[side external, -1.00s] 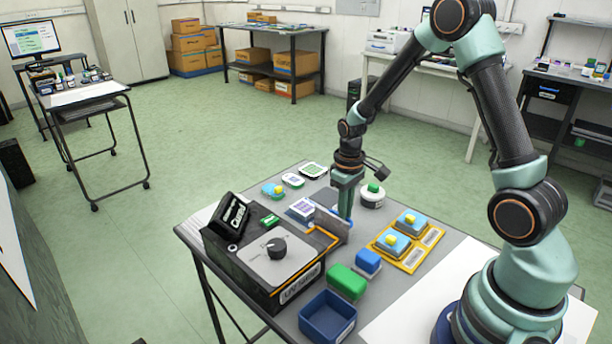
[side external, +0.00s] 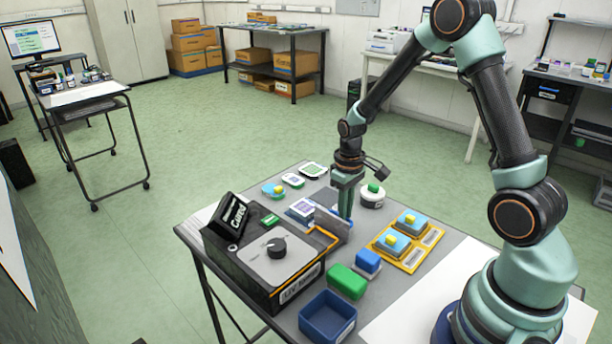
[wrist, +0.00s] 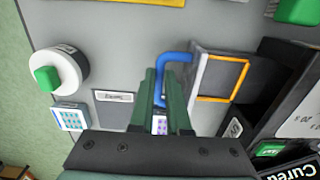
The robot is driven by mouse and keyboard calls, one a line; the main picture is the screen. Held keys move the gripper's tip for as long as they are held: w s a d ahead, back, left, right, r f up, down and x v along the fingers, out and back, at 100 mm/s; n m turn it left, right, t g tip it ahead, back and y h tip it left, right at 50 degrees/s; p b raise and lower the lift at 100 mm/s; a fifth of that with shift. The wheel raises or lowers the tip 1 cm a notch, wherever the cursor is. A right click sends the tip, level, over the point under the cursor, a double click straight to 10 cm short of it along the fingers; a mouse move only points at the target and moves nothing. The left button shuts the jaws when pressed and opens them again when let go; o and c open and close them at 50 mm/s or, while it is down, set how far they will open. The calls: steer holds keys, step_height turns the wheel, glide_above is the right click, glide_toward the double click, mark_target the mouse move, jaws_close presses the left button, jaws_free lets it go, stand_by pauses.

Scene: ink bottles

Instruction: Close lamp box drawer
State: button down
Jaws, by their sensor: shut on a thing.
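The lamp box (side external: 265,262) is a black box with a grey top and a dark knob, on the near left of the table. Its drawer (side external: 333,226) sticks out at the back right, with a grey front plate and an orange rim. The drawer also shows in the wrist view (wrist: 222,78), standing out from the dark box. A bent blue handle (wrist: 174,58) joins the drawer front. My gripper (side external: 345,212) is low beside the drawer front. In the wrist view its green fingers (wrist: 166,85) are shut on the blue handle, partly hiding it.
A green block (side external: 347,282), a blue block (side external: 367,261) and an open blue bin (side external: 328,316) stand right of the box. An orange-edged tray (side external: 426,254) holds blue pads. A round white pot (side external: 372,196) with a green top stands behind my gripper.

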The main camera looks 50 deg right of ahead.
mark_target(316, 231)
steer(key=a, duration=1)
steer(key=shift+a, duration=0.25)
steer(key=c, duration=0.9)
jaws_free()
step_height(316, 231, up, 12)
steer(key=shift+r, duration=0.1)
steer(key=s+r+t, duration=0.5)
steer(key=s+r, duration=0.4)
steer(key=shift+s+d+r+t, duration=0.25)
steer(key=shift+r+t, duration=0.05)
steer(key=shift+r, duration=0.1)
